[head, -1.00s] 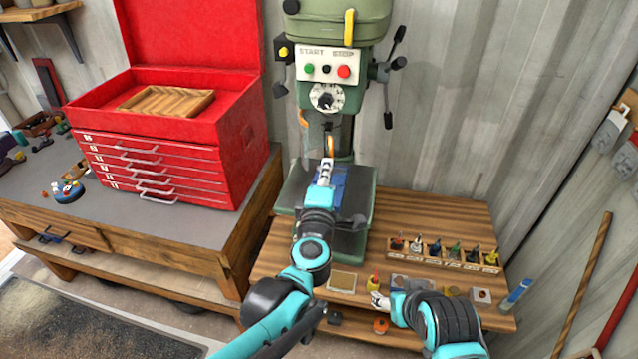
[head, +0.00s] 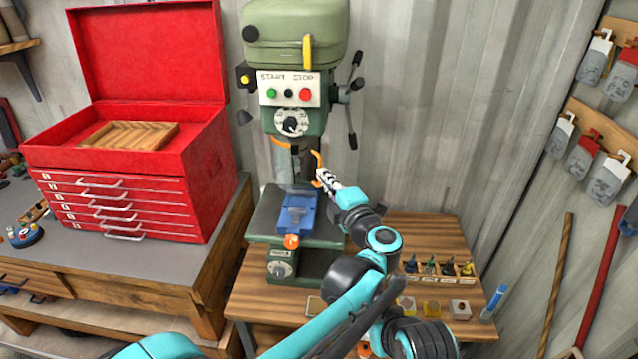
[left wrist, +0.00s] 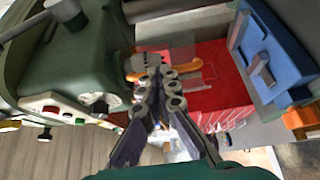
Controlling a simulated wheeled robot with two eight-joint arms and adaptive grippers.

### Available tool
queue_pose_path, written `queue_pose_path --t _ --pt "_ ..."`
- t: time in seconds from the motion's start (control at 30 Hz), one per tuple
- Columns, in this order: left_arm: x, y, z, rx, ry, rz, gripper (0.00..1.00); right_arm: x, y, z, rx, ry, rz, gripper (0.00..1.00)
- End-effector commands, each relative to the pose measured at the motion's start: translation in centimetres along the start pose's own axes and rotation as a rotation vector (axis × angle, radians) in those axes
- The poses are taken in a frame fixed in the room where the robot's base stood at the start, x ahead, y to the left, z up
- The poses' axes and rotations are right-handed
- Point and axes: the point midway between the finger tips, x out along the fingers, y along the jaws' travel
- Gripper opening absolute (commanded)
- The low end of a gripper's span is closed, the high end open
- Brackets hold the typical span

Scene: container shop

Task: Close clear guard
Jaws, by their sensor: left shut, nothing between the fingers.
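The green drill press (head: 296,40) stands on the wooden bench. Its clear guard is hard to see in the head view; orange edge parts show beside the spindle (head: 318,158). In the left wrist view a faint transparent panel (left wrist: 184,58) with an orange edge (left wrist: 135,66) shows near the chuck. My left gripper (head: 322,176) is shut and empty, just right of the spindle, close to the right orange part. Its fingertips (left wrist: 162,76) are beside the orange edge in the wrist view; whether they touch cannot be told. My right gripper is hidden or outside the frames.
A blue vise (head: 297,214) sits on the press table below the spindle. An open red tool chest (head: 160,190) stands on the left bench. A rack of small bottles (head: 440,268) is on the wooden bench (head: 425,228). Feed handles (head: 352,135) stick out right of the press.

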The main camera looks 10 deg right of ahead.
Motion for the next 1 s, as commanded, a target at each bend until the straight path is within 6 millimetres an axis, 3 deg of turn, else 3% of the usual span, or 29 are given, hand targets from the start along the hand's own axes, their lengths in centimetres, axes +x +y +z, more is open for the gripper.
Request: queue_pose_path --t 0.23,0.73,0.87,1.0 --pt "0.6 0.1 1.0 0.001 -0.009 0.003 0.0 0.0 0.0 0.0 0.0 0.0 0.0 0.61" --pt "0.7 0.3 1.1 0.001 -0.01 0.003 0.0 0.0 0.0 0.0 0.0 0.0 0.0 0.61" --pt "0.6 1.5 1.0 0.001 -0.009 0.004 0.0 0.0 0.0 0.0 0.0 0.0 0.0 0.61" --pt "0.2 4.2 0.8 0.0 -0.007 0.005 0.0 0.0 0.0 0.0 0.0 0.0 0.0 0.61"
